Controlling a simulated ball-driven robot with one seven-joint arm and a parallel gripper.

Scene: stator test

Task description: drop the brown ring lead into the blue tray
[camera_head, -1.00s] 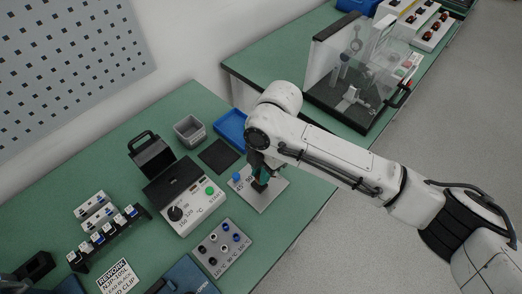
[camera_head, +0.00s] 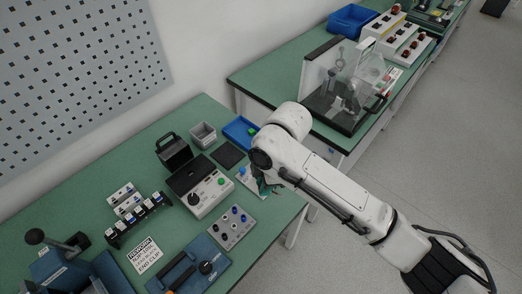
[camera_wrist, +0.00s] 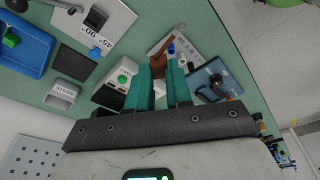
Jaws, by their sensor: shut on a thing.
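My gripper (camera_wrist: 160,88) has teal fingers and is shut on the brown ring lead (camera_wrist: 158,66), which sticks out past the fingertips in the wrist view. The lead's ring shape is not clear. In the head view my gripper (camera_head: 268,186) is partly hidden by my arm, and the lead cannot be made out. The blue tray (camera_head: 234,136) lies at the bench's back edge, behind and left of my gripper. It also shows at the left of the wrist view (camera_wrist: 32,52), with a green piece (camera_wrist: 10,38) inside. My gripper is apart from the tray.
A dark mat (camera_head: 227,154), a grey bin (camera_head: 203,135) and a tester with a green button (camera_head: 207,193) stand near the tray. A pale angle plate (camera_head: 246,178) lies beside my gripper. A socket panel (camera_head: 232,227) is in front. Another blue bin (camera_head: 350,19) sits on the far bench.

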